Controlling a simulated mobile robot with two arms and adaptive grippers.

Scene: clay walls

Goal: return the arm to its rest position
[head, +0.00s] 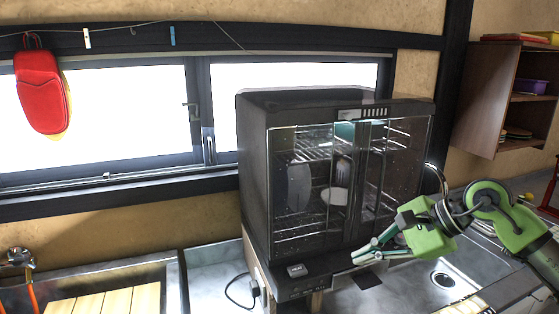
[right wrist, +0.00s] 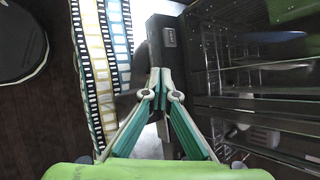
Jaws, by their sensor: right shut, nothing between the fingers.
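My right arm is green and grey and comes in from the right in the head view. Its gripper (head: 362,254) is in front of the lower right part of the black glass-doored cabinet (head: 253,180). In the right wrist view the two fingers (right wrist: 160,82) meet at their tips, shut with nothing between them. The cabinet's wire racks show to their right (right wrist: 265,85). I cannot tell whether the fingers touch the cabinet. My left gripper is not in view.
A metal sink (head: 405,288) lies below my right gripper. A wooden wall shelf (head: 484,95) hangs at the right. A red pouch (head: 40,95) hangs by the window at the left. Slatted wood boards (head: 110,300) lie at the lower left.

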